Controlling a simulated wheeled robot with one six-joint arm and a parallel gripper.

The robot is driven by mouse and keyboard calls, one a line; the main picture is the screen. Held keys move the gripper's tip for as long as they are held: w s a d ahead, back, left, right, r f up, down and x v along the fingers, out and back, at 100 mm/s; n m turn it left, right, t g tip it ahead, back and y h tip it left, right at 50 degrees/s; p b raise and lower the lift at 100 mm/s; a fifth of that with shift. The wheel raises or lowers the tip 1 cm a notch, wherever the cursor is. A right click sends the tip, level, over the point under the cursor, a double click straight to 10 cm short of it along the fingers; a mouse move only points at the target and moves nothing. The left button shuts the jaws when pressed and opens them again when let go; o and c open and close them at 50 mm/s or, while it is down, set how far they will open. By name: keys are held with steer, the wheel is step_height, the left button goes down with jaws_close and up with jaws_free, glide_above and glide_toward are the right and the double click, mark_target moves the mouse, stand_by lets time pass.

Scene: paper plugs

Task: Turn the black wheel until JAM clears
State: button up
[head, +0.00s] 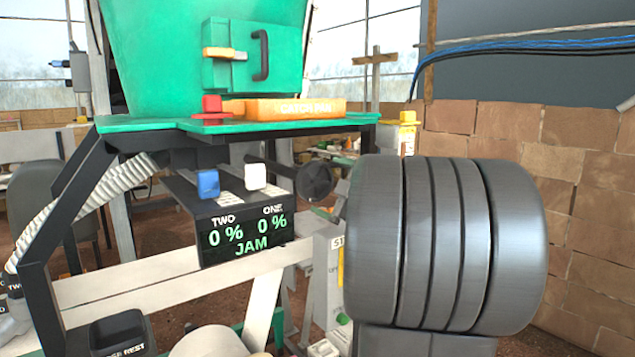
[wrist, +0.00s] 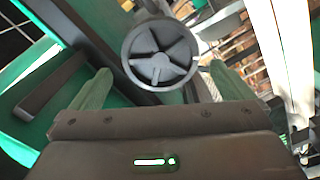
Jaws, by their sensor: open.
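The black wheel (head: 314,181) is on the machine, just right of the display box in the head view. In the wrist view a grey, spoked, round wheel (wrist: 160,57) faces me, which looks like the same wheel. My gripper (wrist: 159,70) is open, with one green finger on each side of the wheel in the picture and a gap on both sides. How far the wheel lies beyond the fingertips I cannot tell. The display (head: 246,236) reads TWO 0 %, ONE 0 % and JAM in green. My gripper does not show in the head view.
A blue switch (head: 208,184) and a white switch (head: 256,176) sit above the display. An orange catch pan (head: 295,109) and a red knob (head: 212,108) are on the green shelf. A ribbed white hose (head: 85,200) runs at the left. A brick wall (head: 575,165) stands at the right.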

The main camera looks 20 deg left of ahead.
steer(key=shift+r, duration=0.1)
steer(key=p, duration=0.1)
steer(key=m+p, duration=0.1)
steer(key=p, duration=0.1)
steer(key=shift+r+m, duration=0.25)
steer(key=shift+m, duration=0.05)
steer(key=m+p, duration=0.5)
steer(key=p, duration=0.2)
steer(key=m+p, duration=0.4)
steer(key=p, duration=0.1)
steer(key=shift+f+m+p, duration=0.1)
steer(key=shift+m+p, duration=0.3)
steer(key=shift+f+m, duration=0.25)
steer(key=shift+m, duration=0.05)
steer(key=shift+a, duration=0.1)
